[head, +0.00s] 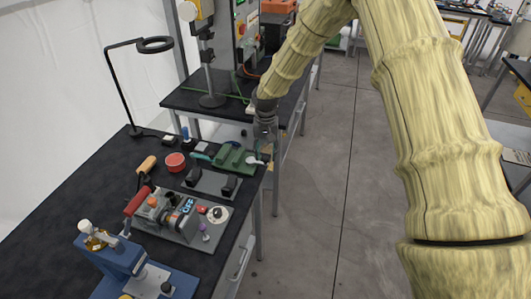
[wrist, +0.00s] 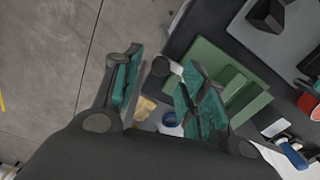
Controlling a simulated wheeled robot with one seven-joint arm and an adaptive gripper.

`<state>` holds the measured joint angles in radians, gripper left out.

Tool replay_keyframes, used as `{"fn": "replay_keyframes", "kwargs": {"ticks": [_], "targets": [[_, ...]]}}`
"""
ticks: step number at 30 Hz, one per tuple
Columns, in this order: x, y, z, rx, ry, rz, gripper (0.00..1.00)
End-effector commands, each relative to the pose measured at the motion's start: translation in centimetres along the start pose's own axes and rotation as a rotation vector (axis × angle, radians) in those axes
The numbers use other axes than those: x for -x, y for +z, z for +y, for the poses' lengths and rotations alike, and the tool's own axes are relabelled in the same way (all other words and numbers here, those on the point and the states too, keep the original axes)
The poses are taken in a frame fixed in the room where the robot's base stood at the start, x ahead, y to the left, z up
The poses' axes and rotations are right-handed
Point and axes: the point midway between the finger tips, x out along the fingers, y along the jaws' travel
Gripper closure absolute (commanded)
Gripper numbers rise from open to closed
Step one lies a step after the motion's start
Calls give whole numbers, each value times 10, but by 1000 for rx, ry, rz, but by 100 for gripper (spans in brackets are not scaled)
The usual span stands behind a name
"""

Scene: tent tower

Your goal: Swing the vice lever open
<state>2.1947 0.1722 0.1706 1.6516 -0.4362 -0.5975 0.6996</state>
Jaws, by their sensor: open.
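The green vice (head: 232,160) sits at the right edge of the black workbench, and it also shows in the wrist view (wrist: 238,75). Its lever end, a pale cylindrical knob with a dark face (wrist: 165,68), sticks out at the bench's edge; it shows small and pale in the head view (head: 255,161). My gripper (head: 264,146) hangs above and beside that end. In the wrist view my gripper (wrist: 157,82) is open, and the knob appears between its teal-padded fingers. The right finger overlaps part of the vice; I cannot tell whether anything touches.
A red round container (head: 175,162), a control panel with a red handle (head: 180,218) and a blue device (head: 110,262) stand on the bench. A second bench is beyond. Open floor (head: 318,190) lies right of the bench.

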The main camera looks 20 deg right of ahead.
Motion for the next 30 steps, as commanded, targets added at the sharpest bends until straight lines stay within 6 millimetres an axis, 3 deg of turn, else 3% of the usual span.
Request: {"fn": "replay_keyframes", "kwargs": {"ticks": [7, 17, 18, 25, 30], "targets": [[-16, 0, -1, 1, -1, 0, 58], [-19, 0, -1, 1, -1, 1, 58], [-19, 0, -1, 1, -1, 1, 60], [-19, 0, -1, 1, -1, 1, 100], [-19, 0, -1, 1, -1, 1, 100]]}}
